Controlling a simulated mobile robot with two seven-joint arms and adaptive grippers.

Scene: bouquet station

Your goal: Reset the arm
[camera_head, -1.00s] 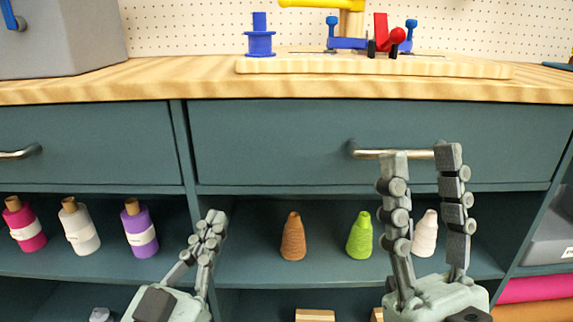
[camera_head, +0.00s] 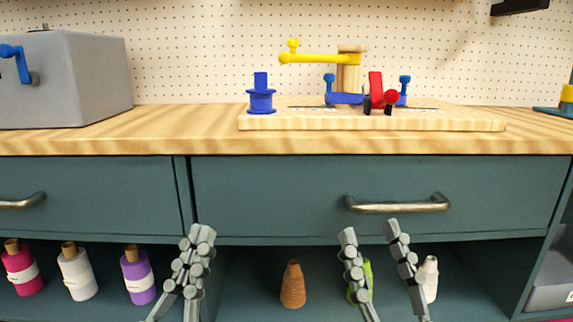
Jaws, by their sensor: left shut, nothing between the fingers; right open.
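My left gripper (camera_head: 195,252) is shut and empty, in front of the cabinet's shelf opening at the lower left of centre. My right gripper (camera_head: 370,232) is open and empty, its two fingers apart, below the drawer handle (camera_head: 398,206) and in front of the shelf. It partly hides a green thread cone (camera_head: 367,276). The palms of both grippers are out of the picture.
On the shelf stand an orange cone (camera_head: 293,285), a white cone (camera_head: 429,278) and purple (camera_head: 138,276), white and pink spools.

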